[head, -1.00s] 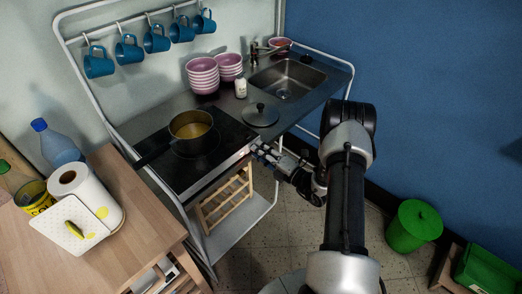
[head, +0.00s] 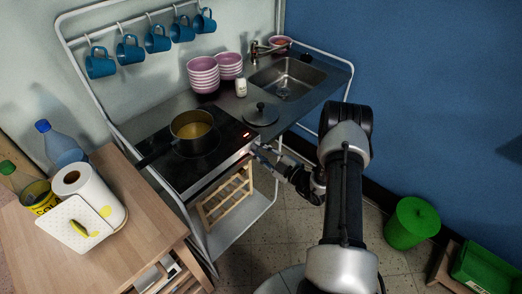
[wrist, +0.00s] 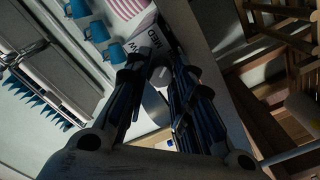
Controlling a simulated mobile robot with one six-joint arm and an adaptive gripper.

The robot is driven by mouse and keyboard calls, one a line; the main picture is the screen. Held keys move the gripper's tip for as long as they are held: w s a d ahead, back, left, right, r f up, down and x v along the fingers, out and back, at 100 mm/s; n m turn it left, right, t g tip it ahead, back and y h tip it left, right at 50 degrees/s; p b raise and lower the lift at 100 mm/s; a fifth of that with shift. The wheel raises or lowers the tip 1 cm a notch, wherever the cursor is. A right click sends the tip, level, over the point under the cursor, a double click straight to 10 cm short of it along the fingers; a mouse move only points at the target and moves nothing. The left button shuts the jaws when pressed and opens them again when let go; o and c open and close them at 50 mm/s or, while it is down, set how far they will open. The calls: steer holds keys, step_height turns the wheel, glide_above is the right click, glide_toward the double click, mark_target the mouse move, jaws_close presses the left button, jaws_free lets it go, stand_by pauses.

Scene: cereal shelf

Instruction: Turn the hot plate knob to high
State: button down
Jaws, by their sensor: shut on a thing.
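The hot plate (head: 170,172) is a black cooktop at the front of the counter in the head view. A small red light (head: 246,135) glows at its right edge. A dark pot (head: 180,142) with yellowish contents stands on it. My gripper (head: 257,151) is at the front panel, and the knob is hidden there. In the wrist view, my gripper's fingers (wrist: 160,76) are shut on the round grey knob (wrist: 162,74). The lettering "MED" and part of another word show on the panel (wrist: 153,48) beside it. I cannot read the knob's exact setting.
A lid (head: 261,116), a white shaker (head: 241,88) and pink bowls (head: 203,76) are on the counter. Blue mugs (head: 129,50) hang behind. A wooden table (head: 137,207) stands at left. A green bin (head: 412,223) stands on the floor at right.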

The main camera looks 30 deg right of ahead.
steer(key=m, duration=0.6)
steer(key=shift+p, duration=0.3)
steer(key=shift+f+m, duration=0.1)
steer(key=shift+m, duration=0.2)
steer(key=c, duration=1.4)
jaws_free()
steer(key=shift+o, duration=0.2)
steer(key=v, duration=1.2)
